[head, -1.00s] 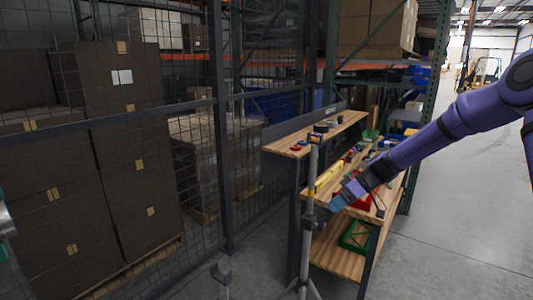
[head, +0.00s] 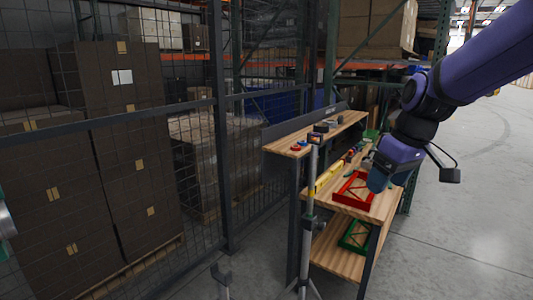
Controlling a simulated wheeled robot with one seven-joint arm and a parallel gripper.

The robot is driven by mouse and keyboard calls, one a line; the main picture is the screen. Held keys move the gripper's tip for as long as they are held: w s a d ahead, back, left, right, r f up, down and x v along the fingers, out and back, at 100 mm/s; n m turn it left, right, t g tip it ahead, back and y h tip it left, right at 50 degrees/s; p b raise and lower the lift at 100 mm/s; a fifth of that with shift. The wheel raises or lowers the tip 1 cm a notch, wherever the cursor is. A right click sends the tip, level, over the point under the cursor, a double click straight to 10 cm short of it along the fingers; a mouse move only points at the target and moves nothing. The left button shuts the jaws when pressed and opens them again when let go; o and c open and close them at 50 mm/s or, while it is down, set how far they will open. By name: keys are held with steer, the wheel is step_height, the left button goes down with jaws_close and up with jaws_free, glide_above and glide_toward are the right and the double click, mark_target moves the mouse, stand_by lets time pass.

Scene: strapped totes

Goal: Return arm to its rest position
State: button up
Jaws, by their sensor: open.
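My gripper (head: 378,181) is at the end of my purple arm, right of centre in the head view. Its blue-grey tip points down and partly covers the right end of the workbench top. Its fingers are seen end-on and blurred together, with nothing visible held between them. My arm comes in from the upper right, bent at a dark joint. A red tote (head: 352,204) lies on the workbench top (head: 380,208), just left of and below my gripper. A green tote (head: 345,243) sits on the lower shelf.
A raised wooden shelf (head: 346,124) with small items stands behind the bench. A grey stand (head: 309,200) is in front of it. A wire fence (head: 221,150) and brown boxes (head: 120,120) fill the left. The floor (head: 470,230) on the right is open.

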steer(key=s+d+r+m+t+h, duration=0.1)
steer(key=s+d+r+m, duration=0.1)
steer(key=s, duration=0.8)
steer(key=s+d+r+m+t+h, duration=0.1)
steer(key=s+d+r+m+t, duration=0.1)
steer(key=s, duration=0.8)
steer(key=shift+d+r+m, duration=0.3)
steer(key=shift+d+m, duration=0.4)
steer(key=shift+m, duration=0.2)
steer(key=shift+c, duration=0.5)
